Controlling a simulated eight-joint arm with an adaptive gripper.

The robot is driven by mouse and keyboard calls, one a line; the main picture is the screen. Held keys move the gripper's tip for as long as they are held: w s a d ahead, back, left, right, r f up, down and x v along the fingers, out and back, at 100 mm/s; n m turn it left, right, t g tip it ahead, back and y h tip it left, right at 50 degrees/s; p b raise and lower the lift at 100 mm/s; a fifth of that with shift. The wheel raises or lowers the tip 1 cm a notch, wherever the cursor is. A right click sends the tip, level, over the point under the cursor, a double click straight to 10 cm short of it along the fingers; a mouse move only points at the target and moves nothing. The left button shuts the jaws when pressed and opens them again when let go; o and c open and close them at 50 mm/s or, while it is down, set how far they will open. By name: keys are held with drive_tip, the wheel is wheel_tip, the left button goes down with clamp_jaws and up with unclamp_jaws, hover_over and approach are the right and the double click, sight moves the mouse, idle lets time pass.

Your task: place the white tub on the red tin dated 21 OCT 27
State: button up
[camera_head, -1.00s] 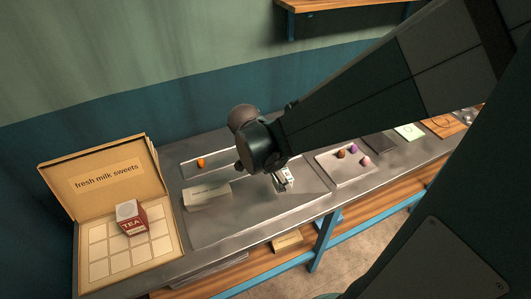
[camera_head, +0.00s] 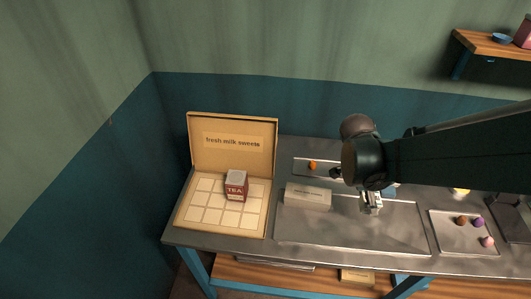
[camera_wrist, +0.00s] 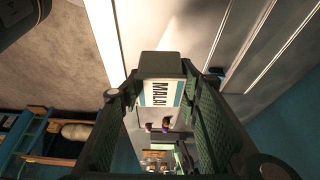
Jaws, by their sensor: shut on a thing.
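The white tub (camera_wrist: 160,66) has a label reading MALAI and sits between the fingers of my gripper (camera_wrist: 160,88) in the wrist view. My gripper is shut on it. In the head view my gripper (camera_head: 371,204) points down over the metal tray on the counter, and the tub shows only as a small pale shape at its fingers. The red tin (camera_head: 236,191), marked TEA with a pale top, stands upright in the open sweets box, well left of my gripper. No date on it is legible.
The open sweets box (camera_head: 252,222) has a raised lid and a grid of pale squares. A whitish block (camera_head: 308,197) lies between it and my gripper. An orange ball (camera_head: 312,165) is behind. A tray (camera_head: 455,245) with several coloured balls lies right. The front metal tray (camera_head: 330,232) is largely clear.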

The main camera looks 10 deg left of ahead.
drive_tip(key=w+a+r+n+t+p, duration=0.1)
drive_tip(key=w+a+r, duration=0.15)
drive_tip(key=a, duration=0.35)
drive_tip(key=w+a+r+n+p, duration=0.1)
drive_tip(key=w+a+n, duration=0.1)
drive_tip(key=w+a, duration=0.3)
wheel_tip(320, 180, up, 6)
drive_tip(key=n+t+y+p, duration=0.1)
drive_tip(key=n+t+p, duration=0.1)
drive_tip(key=n+p, duration=0.4)
hover_over(240, 174)
drive_tip(key=s+a, duration=0.1)
drive_tip(key=shift+s+a, duration=0.15)
drive_tip(key=shift+s, duration=0.05)
drive_tip(key=shift+f, duration=0.15)
drive_tip(key=shift+f, duration=2.8)
drive_tip(key=shift+f, duration=0.1)
drive_tip(key=shift+f, duration=2)
drive_tip(key=shift+f, duration=0.2)
